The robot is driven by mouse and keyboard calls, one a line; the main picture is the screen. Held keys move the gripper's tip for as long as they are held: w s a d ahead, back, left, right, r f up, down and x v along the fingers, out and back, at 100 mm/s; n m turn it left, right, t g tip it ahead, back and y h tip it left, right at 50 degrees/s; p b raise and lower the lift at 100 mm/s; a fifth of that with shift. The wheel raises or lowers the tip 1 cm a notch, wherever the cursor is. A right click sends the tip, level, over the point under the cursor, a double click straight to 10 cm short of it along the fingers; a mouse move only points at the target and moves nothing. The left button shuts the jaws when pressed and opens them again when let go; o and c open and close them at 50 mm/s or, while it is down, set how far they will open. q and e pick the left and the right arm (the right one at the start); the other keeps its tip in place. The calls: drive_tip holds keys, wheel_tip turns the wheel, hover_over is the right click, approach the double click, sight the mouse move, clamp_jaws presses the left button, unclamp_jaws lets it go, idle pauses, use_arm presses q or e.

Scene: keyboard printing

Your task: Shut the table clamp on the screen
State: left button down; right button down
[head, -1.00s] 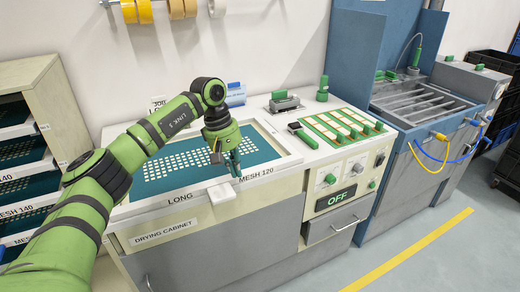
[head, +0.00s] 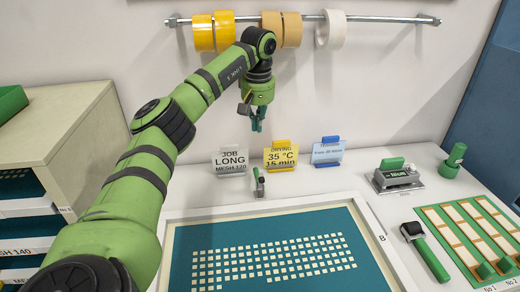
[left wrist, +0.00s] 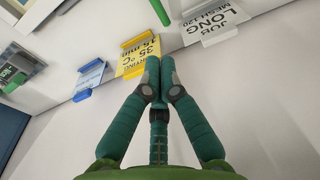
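The screen (head: 364,238) lies flat in its pale frame on the cabinet top, teal with rows of small white squares. A small table clamp (head: 260,184) with a green handle stands at the screen's back edge, its handle raised. A green handle, apparently the clamp's, also shows at the top of the left wrist view (left wrist: 160,12). My left gripper (head: 257,128) hangs above and behind the clamp, apart from it. In the left wrist view its fingertips (left wrist: 154,66) are together with nothing visible between them. My right gripper is not in view.
Job cards (head: 230,162), (head: 281,155) and (head: 328,152) stand behind the screen. A rail with tape rolls (head: 282,30) hangs on the wall. A stapler-like tool (head: 397,178) and a green-handled tool (head: 430,254) are to the right. Shelves (head: 65,140) stand at left.

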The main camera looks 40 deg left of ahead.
use_arm(q)
wheel_tip(320, 180, down, 10)
drive_tip(key=shift+s+a+r+p, duration=0.1)
drive_tip(key=shift+r+p, duration=0.1)
drive_tip(key=shift+p, duration=0.95)
drive_tip(key=shift+s+d+f+p, duration=0.15)
drive_tip(key=shift+s+d+p, duration=0.5)
drive_tip(key=shift+s+d, duration=0.35)
drive_tip(key=shift+s+d+f, duration=0.2)
drive_tip(key=shift+d, duration=0.25)
drive_tip(key=shift+f, duration=0.15)
drive_tip(key=shift+d, duration=0.1)
